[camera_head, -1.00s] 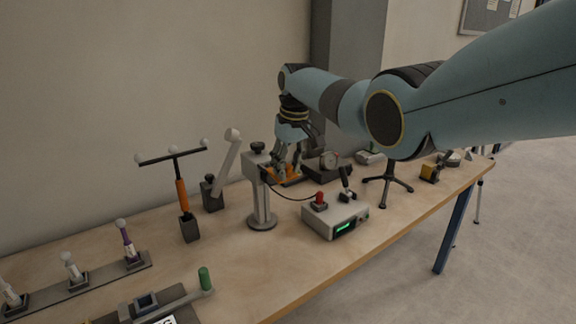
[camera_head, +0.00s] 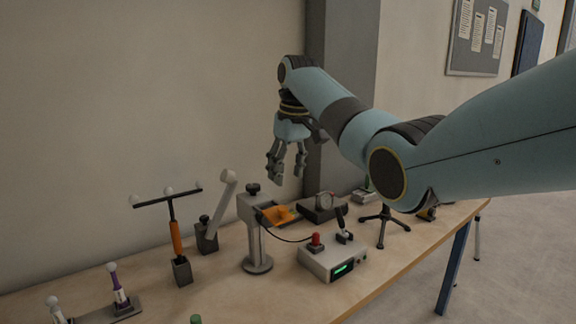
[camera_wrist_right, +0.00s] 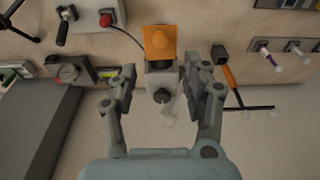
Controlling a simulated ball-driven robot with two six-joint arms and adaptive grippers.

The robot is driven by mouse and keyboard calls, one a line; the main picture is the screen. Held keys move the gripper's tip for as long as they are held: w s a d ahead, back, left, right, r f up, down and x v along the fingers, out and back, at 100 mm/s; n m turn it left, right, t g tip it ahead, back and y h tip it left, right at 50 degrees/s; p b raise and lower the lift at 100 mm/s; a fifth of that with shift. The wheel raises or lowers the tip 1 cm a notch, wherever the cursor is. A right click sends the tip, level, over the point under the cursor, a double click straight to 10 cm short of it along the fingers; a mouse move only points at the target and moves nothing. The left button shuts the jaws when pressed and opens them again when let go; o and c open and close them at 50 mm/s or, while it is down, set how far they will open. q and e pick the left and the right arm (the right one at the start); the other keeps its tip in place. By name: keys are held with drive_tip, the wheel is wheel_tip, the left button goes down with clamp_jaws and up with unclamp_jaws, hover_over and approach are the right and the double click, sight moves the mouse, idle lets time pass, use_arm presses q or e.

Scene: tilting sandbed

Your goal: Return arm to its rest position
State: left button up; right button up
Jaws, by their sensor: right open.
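My right arm (camera_head: 349,119) reaches in from the right of the head view. Its gripper (camera_head: 286,176) is open and empty, pointing down above the back of the table. In the right wrist view the open fingers (camera_wrist_right: 164,84) appear on either side of the grey stand (camera_wrist_right: 162,76), which is below them with its orange plate (camera_wrist_right: 160,42). The orange plate also shows in the head view (camera_head: 281,215), apart from the gripper. My left gripper is not in view.
The wooden table (camera_head: 215,278) holds a control box (camera_head: 333,259) with a red button, a dial gauge (camera_head: 325,202), a black tripod (camera_head: 383,222), a T-shaped tool (camera_head: 174,237) and a grey lever (camera_head: 217,212). A wall stands close behind. The air around the gripper is clear.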

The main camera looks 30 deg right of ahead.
drive_tip(key=shift+s+r, duration=0.15)
drive_tip(key=shift+r, duration=0.6)
drive_tip(key=s+a+f+g+b, duration=0.1)
drive_tip(key=s+f+g+b, duration=0.15)
drive_tip(key=s+f, duration=0.85)
drive_tip(key=s+a+f+g+b, duration=0.1)
drive_tip(key=s+f+b, duration=0.35)
drive_tip(key=f, duration=1.35)
drive_tip(key=s+a+f+g+b, duration=0.1)
drive_tip(key=s+f+g, duration=0.1)
drive_tip(key=s+f, duration=1)
drive_tip(key=s+a+f+t+h+b, duration=0.1)
drive_tip(key=s+f+b, duration=0.3)
drive_tip(key=s+f, duration=1.4)
drive_tip(key=s+a+f+b, duration=0.2)
drive_tip(key=s+f+b, duration=0.3)
drive_tip(key=s+f, duration=1.35)
drive_tip(key=r+t, duration=0.1)
drive_tip(key=w+r+t, duration=0.1)
drive_tip(key=w+r+t+p, duration=0.1)
drive_tip(key=shift+w+d+r, duration=0.25)
drive_tip(key=shift+d+r, duration=0.05)
